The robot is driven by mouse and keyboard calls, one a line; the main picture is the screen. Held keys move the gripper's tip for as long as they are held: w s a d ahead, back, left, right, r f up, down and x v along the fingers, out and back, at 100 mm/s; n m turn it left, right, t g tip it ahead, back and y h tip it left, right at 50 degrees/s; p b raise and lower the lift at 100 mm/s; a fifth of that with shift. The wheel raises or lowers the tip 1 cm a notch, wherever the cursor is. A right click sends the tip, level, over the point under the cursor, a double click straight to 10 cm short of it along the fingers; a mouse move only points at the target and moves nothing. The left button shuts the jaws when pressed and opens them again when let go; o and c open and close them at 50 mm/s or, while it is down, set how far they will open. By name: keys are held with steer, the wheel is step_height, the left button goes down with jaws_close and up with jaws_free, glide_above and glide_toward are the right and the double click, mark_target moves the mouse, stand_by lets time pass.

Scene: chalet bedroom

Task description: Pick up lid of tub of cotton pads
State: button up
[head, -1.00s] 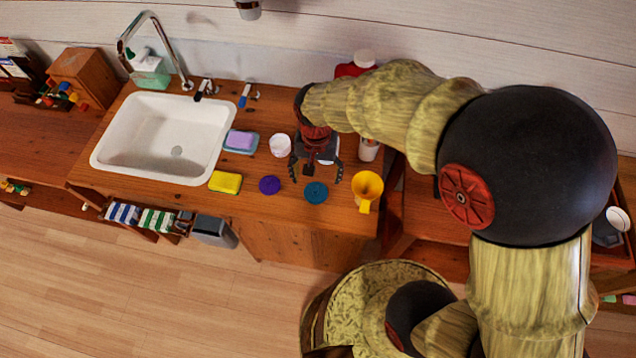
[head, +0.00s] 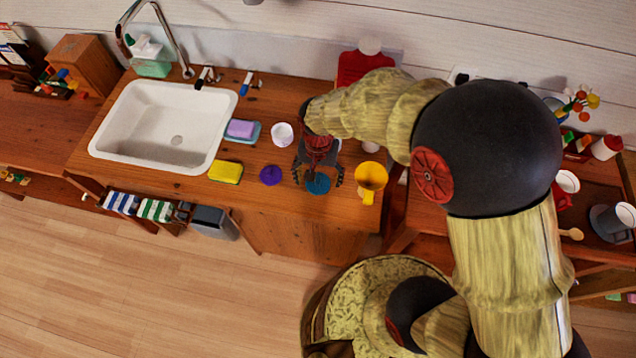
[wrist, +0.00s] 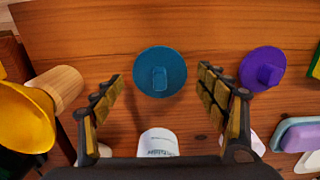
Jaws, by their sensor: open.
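A round teal lid with a small raised grip (wrist: 160,74) lies flat on the wooden counter; it also shows in the head view (head: 318,184). A similar purple lid (wrist: 263,69) lies beside it, left of it in the head view (head: 271,175). My gripper (wrist: 161,78) is open and empty, pointing down, with its fingers either side of the teal lid in the picture and apart from it. A white tub with print (wrist: 158,143) stands between the finger bases in the wrist view, partly hidden. I cannot tell which lid belongs to the cotton pads.
A yellow funnel-like vessel (head: 370,177) stands close to the right of my gripper. A white cup (head: 282,134), a yellow sponge (head: 226,172) and a purple soap on a dish (head: 241,129) are to the left, before the sink (head: 125,145). The counter's front edge is near the lids.

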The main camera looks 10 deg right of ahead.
steer(key=shift+c, duration=0.6)
steer(key=c, duration=0.7)
steer(key=shift+c, duration=0.2)
